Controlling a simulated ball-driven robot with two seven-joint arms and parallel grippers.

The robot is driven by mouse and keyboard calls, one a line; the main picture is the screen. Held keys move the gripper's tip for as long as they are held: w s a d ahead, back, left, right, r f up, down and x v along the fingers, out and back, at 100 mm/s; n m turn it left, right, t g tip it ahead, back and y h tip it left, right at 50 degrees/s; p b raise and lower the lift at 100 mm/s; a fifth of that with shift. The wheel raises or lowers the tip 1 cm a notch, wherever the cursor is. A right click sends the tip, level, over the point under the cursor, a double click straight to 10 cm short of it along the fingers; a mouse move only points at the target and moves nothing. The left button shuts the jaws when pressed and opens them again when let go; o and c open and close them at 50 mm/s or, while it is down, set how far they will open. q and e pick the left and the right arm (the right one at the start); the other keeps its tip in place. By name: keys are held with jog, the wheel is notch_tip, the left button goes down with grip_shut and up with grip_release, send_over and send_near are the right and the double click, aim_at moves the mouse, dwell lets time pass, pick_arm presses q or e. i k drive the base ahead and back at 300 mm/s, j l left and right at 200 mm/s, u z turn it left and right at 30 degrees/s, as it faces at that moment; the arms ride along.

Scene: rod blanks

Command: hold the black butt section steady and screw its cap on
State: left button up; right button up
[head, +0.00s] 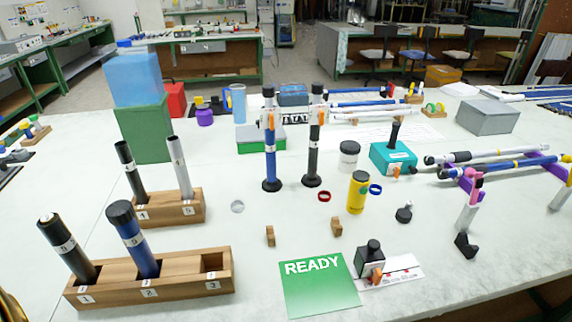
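A black butt section (76,261) stands tilted in slot 1 of the front wooden rack (190,287), with a pale marked band around it. Its upper end is dark, and I cannot tell whether a cap sits on it. A dark blue section (141,252) with a wide black cap (120,213) stands tilted in slot 2; slot 3 is empty. A small black knob-like part (404,213) and a grey disc (237,206) lie loose on the table; I cannot tell if either is the cap.
A rear rack (172,214) holds a black and a grey tube. Upright blue (271,155) and black (314,155) rods stand mid-table. A green READY card (318,287), yellow can (357,193) and teal box (393,159) are nearby. Rods lie at right.

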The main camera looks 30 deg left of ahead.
aim_at(56, 232)
jog(key=k+u, duration=0.1)
jog(key=u, duration=2.2)
jog(key=l+z, duration=0.2)
jog(key=l, duration=0.15)
jog(key=k, duration=0.05)
